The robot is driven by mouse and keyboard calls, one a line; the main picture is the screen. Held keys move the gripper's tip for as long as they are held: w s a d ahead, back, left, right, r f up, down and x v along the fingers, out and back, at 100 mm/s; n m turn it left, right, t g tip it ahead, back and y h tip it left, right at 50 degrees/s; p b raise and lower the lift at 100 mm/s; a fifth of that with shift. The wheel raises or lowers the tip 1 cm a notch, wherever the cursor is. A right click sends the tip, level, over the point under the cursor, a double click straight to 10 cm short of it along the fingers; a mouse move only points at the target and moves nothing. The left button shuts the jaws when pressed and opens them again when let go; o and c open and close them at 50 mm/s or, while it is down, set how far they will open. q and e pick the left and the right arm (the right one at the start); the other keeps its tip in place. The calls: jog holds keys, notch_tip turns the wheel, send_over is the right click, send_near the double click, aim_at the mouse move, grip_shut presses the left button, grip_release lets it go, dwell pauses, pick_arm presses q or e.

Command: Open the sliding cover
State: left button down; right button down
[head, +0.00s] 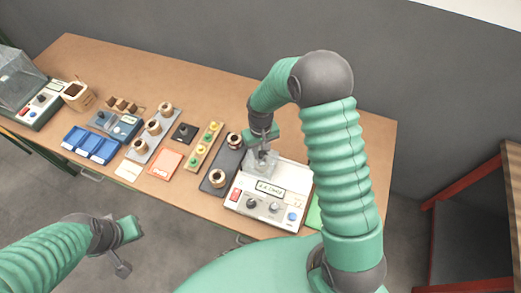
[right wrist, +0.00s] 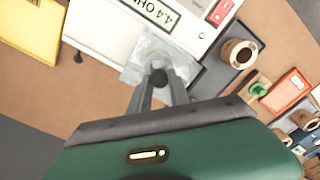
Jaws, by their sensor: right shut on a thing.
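The white meter box (head: 262,208) stands near the right part of the table, with a label reading about "4.4 OHM", knobs and a red switch. A clear sliding cover (right wrist: 150,52) with a small dark knob (right wrist: 158,77) lies on its back part. In the head view the clear cover (head: 262,166) is partly hidden by my right gripper (head: 262,148). The right wrist view shows my right gripper (right wrist: 159,84) shut on the dark knob. Whether the cover is shifted along the box, I cannot tell. My left gripper (head: 131,250) is open and empty, in front of the table.
A dark tray (head: 219,184) with coils sits left of the box. Further left are a board with coloured knobs (head: 205,146), an orange card (head: 165,163), blue bins (head: 92,145) and another device under a clear hood (head: 18,65). The table's back right is bare.

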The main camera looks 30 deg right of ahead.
dwell(0.5)
jog(key=s+d+p, duration=0.2)
jog(key=s+d, duration=0.6)
jog(key=s, duration=0.1)
jog(key=shift+s+d, duration=0.3)
jog(key=c, duration=1.2)
grip_release()
jog(key=shift+w+a, duration=0.1)
jog(key=shift+a, duration=0.05)
